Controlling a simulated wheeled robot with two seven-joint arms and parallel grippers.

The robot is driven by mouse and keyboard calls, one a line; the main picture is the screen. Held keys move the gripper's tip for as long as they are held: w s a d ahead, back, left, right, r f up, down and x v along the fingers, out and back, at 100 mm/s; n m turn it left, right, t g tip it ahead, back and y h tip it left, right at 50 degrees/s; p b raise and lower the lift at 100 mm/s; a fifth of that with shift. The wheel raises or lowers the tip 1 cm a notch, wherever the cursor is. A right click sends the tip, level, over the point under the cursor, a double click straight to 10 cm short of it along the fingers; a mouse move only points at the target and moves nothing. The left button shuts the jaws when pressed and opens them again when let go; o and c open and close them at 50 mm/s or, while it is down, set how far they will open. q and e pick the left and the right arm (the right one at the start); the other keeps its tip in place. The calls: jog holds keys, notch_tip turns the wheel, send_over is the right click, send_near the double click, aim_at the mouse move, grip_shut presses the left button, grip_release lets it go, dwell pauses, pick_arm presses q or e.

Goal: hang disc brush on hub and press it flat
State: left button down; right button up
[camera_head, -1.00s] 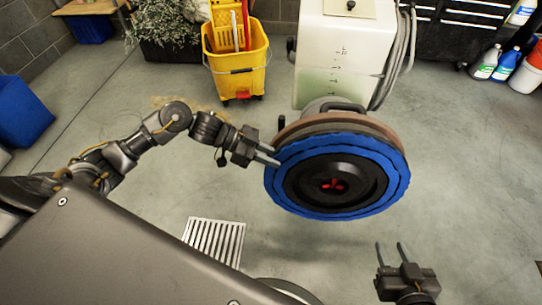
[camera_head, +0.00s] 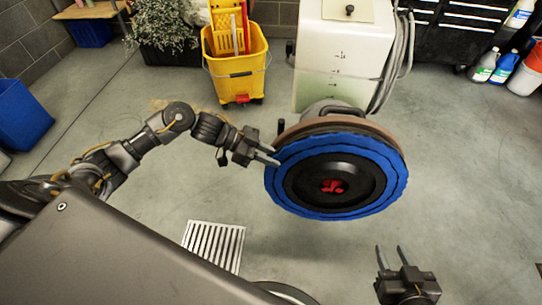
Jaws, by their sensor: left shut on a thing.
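The disc brush (camera_head: 283,182) is a blue ring with a black centre, held facing me on the right of the middle in the head view. The red hub (camera_head: 333,186) shows in its centre hole. Behind it, the brown-rimmed round head (camera_head: 372,126) of the machine shows along the top. The brush lies close in front of it; any gap between them is hard to see. My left gripper (camera_head: 269,156) is shut on the brush's upper left edge. My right gripper (camera_head: 392,255) is below the brush, open and empty, its fingers pointing up and apart.
The white machine tank (camera_head: 340,65) with a grey hose stands behind the brush. A yellow mop bucket (camera_head: 236,75) stands to its left. Bottles (camera_head: 506,65) stand at the upper right. A floor grate (camera_head: 213,245) lies at the lower left of the brush. The floor on the right is clear.

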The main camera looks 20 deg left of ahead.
pick_arm(q)
jog(key=shift+f, duration=0.15)
dwell(0.6)
jog(key=c, duration=1.1)
grip_release()
jog(key=shift+c, duration=0.2)
jog(key=shift+f, duration=0.1)
jog(key=p+v, duration=0.1)
jog(key=v, duration=1)
jog(key=shift+p, duration=0.35)
jog(key=shift+d, duration=0.1)
